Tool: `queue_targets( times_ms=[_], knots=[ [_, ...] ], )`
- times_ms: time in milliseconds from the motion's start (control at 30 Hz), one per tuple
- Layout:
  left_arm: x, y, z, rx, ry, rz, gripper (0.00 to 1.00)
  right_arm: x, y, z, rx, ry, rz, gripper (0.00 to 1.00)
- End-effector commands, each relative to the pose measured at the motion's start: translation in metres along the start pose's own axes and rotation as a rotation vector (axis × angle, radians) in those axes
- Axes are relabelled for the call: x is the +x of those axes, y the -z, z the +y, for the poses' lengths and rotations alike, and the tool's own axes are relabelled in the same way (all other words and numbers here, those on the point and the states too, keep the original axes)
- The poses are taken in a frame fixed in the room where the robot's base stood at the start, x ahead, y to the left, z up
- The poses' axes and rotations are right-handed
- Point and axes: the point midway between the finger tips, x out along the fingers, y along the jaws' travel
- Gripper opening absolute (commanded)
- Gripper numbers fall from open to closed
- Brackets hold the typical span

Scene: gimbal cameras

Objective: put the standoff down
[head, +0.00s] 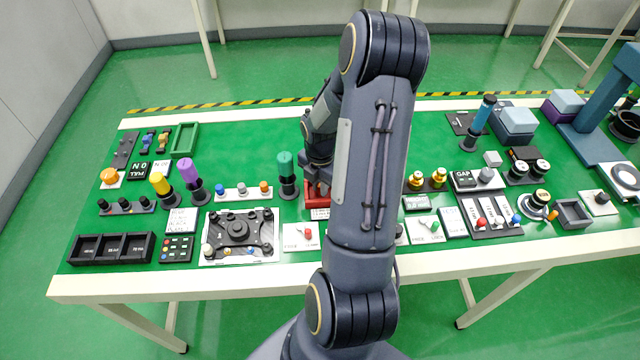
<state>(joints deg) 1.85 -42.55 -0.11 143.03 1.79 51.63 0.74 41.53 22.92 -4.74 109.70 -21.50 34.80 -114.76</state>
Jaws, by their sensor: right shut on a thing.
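My right arm rises through the middle of the head view and bends down over the table. My right gripper (318,182) points down just above or at a red fixture (313,197), right of the teal-topped cylinder. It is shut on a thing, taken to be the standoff. The standoff itself is hidden or too small to make out, so I cannot tell whether it touches the fixture. My left gripper is not in view.
A teal-topped cylinder (285,163) stands close left of the gripper. A black plate with knobs (240,228) and a three-compartment black tray (112,236) lie further left. Brass-topped parts (416,180) stand right of my arm. Green tabletop (245,135) is clear behind.

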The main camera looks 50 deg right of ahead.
Motion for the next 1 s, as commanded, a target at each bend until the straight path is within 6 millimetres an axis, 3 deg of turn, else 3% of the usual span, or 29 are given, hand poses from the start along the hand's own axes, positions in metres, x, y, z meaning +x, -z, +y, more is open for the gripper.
queue_targets(
  times_ms=[333,367,400,700,867,1000],
  knots=[
    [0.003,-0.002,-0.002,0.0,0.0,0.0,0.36,0.005,0.0,0.0,0.0,0.0,0.0,0.0],
    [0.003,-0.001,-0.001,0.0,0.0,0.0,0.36,0.004,0.0,0.0,0.0,-0.001,0.0,0.17],
    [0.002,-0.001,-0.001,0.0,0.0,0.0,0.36,0.003,0.0,0.0,0.0,-0.001,0.0,0.22],
    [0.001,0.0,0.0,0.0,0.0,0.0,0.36,0.001,0.0,0.0,0.0,-0.001,0.0,0.24],
    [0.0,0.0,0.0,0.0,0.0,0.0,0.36,-0.014,0.0,0.001,0.0,-0.005,-0.002,0.24],
    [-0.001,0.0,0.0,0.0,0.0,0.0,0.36,-0.043,0.0,0.002,0.0,-0.007,-0.004,0.24]
  ],
)
